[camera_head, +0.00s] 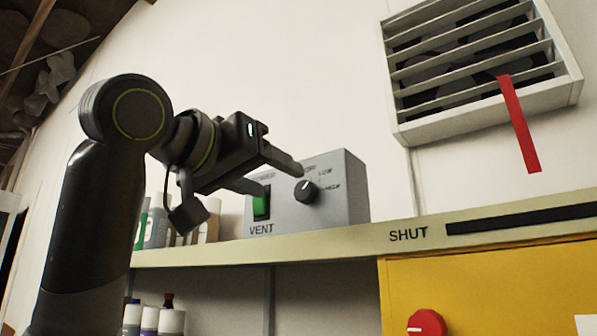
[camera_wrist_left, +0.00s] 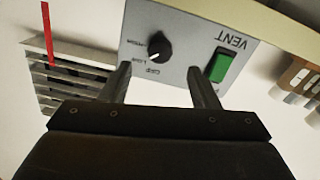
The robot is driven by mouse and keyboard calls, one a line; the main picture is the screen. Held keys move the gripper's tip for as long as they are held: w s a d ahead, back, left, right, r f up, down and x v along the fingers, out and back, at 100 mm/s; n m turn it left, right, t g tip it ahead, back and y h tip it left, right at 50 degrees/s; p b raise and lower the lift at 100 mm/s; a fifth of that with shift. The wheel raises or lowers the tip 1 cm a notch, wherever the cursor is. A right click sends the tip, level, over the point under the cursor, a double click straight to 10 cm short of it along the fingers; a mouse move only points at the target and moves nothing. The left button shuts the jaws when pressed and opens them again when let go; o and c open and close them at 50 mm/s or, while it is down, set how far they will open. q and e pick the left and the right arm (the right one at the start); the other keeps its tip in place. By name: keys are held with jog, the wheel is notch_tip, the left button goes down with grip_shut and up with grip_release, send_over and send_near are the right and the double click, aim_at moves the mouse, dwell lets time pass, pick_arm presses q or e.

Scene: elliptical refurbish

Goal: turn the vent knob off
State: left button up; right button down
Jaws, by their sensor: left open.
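The vent knob (camera_head: 306,190) is a black round knob with a white mark on the front of a grey box (camera_head: 340,200) labelled VENT. Its mark points up and right, roughly towards LOW; the small lettering is hard to read. It also shows in the left wrist view (camera_wrist_left: 158,50), where the box is upside down. My left gripper (camera_head: 282,180) is open and empty in front of the box. In the left wrist view its fingertips (camera_wrist_left: 159,69) are apart, with the knob beyond the gap. My right gripper is in neither view.
A green switch (camera_head: 262,203) sits left of the knob on the box. The box stands on a shelf (camera_head: 290,250) marked SHUT, above a yellow cabinet (camera_head: 480,290) with a red knob (camera_head: 427,323). Bottles (camera_head: 157,228) stand to the left. A vent grille (camera_head: 480,65) with a red ribbon (camera_head: 519,125) is above.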

aim_at(302, 192)
pick_arm(q)
jog(key=p+x, duration=0.2)
jog(key=x, duration=0.3)
jog(key=shift+w+d+r+p, duration=0.15)
jog(key=shift+w+p, duration=0.1)
jog(key=shift+p, duration=0.15)
jog(key=shift+w+d, duration=0.45)
jog(key=shift+w, duration=0.15)
jog(key=c, duration=1)
